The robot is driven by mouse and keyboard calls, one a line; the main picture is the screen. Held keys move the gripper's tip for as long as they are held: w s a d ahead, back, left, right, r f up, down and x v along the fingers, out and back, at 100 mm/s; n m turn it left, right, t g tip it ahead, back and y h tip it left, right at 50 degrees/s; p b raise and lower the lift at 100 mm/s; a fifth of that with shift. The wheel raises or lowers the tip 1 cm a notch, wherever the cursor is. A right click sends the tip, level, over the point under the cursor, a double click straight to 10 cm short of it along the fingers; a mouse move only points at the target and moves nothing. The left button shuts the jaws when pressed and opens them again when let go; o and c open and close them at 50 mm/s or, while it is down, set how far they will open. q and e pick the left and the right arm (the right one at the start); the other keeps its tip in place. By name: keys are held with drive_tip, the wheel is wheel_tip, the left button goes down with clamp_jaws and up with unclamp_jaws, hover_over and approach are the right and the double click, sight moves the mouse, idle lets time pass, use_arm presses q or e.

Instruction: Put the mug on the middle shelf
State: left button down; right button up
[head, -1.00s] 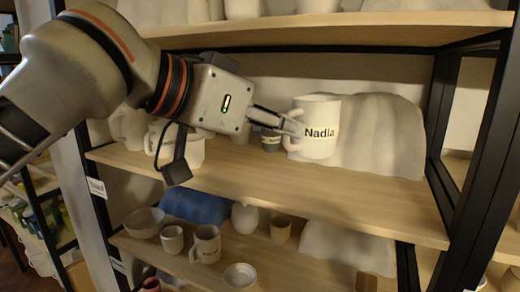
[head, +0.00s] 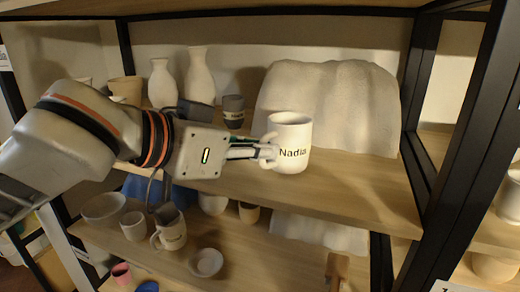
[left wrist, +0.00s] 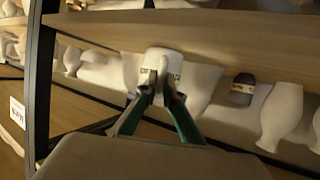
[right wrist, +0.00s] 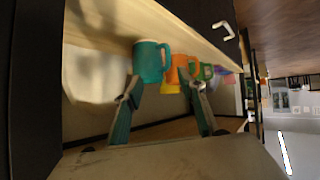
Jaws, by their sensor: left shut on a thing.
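The white mug marked "Nadia" (head: 291,143) is upright at the middle shelf (head: 335,188), in front of a pale lumpy form. My left gripper (head: 265,152) is shut on its handle, reaching in from the left. I cannot tell whether the mug's base touches the board. In the left wrist view, the mug (left wrist: 164,62) sits beyond the closed fingertips (left wrist: 158,90). My right gripper (right wrist: 160,90) shows only in the right wrist view, open and empty, with a teal mug (right wrist: 150,62) beyond its fingers.
The pale form (head: 335,105) fills the back of the middle shelf. White vases (head: 198,77) and a grey labelled cup (head: 233,110) stand left of it. A black post (head: 462,130) bounds the right side. The lower shelf holds a bowl (head: 103,208) and another mug (head: 170,230).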

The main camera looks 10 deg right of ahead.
use_arm(q)
drive_tip(key=shift+f, duration=0.1)
drive_tip(key=shift+f, duration=0.1)
drive_tip(key=c, duration=2.2)
unclamp_jaws()
drive_tip(key=shift+r, duration=0.2)
drive_tip(key=v, duration=1.2)
